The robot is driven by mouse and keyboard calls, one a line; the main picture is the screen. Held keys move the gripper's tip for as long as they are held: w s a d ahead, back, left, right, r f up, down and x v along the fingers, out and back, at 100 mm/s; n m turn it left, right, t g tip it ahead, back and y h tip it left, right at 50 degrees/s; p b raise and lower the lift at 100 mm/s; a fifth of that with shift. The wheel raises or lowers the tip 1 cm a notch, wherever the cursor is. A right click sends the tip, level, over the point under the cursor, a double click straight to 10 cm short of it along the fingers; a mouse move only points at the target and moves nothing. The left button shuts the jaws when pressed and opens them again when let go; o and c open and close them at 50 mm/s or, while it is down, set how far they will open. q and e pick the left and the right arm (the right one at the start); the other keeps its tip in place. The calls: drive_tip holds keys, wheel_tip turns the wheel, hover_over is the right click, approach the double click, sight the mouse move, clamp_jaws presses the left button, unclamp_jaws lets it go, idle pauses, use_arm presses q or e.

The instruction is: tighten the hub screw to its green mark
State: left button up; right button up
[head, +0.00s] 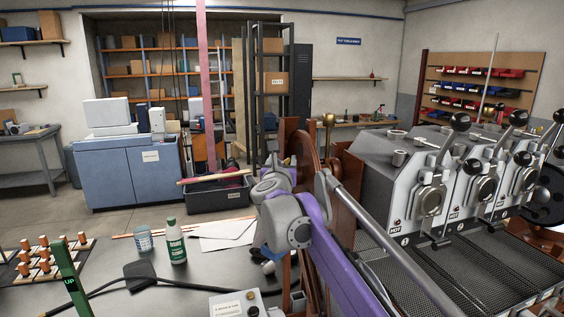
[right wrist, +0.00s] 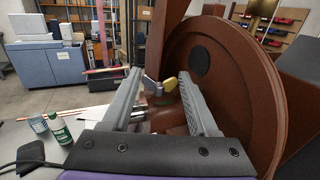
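The hub screw, a wing screw (right wrist: 161,86) with one yellow and one grey wing, shows in the right wrist view beside a large brown wheel (right wrist: 225,95). My right gripper (right wrist: 159,74) is open, with one finger on each side of the screw in the picture. I see a gap between the wings and both fingers; whether the screw lies at fingertip depth I cannot tell. In the head view the brown wheel (head: 306,152) stands behind my purple right arm, which hides the screw. My left gripper is not in view.
A roaster bank (head: 430,185) with black-knobbed levers and labels reading HOT stands at the right. A green-labelled bottle (head: 175,243), a cup (head: 144,239), a small control box (head: 237,306) and a black cable (head: 190,288) are on the grey table. A green post (head: 69,275) stands front left.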

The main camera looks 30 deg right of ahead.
drive_tip(key=shift+c, duration=1.2)
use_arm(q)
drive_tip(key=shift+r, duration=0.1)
